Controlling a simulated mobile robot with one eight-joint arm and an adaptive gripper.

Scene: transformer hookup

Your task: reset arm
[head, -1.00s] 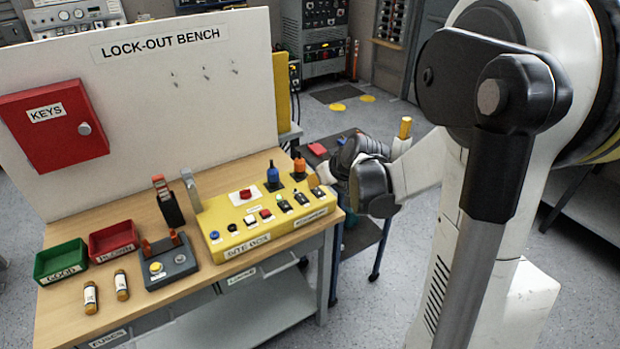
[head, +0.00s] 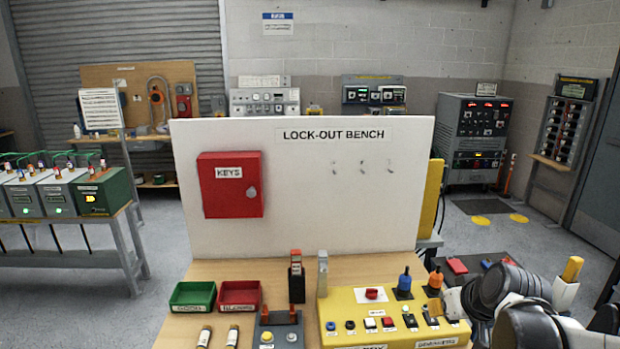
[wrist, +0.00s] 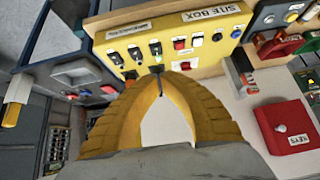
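My gripper (wrist: 158,72) shows in the wrist view with its two yellow ribbed fingers. Their tips meet and an empty gap shows lower between them, with nothing visibly held. The tips appear in front of the yellow site box (wrist: 215,30) with its row of switches. In the head view my arm reaches in at the lower right, beside the right end of the site box (head: 345,310). The fingers cannot be made out clearly there.
The lock-out bench (head: 205,270) carries green (head: 192,296) and red (head: 240,294) trays, two fuses and a grey fuse holder (head: 278,335). A white back panel (head: 330,225) holds the red key box (head: 230,185). Open floor (head: 540,235) lies at the right.

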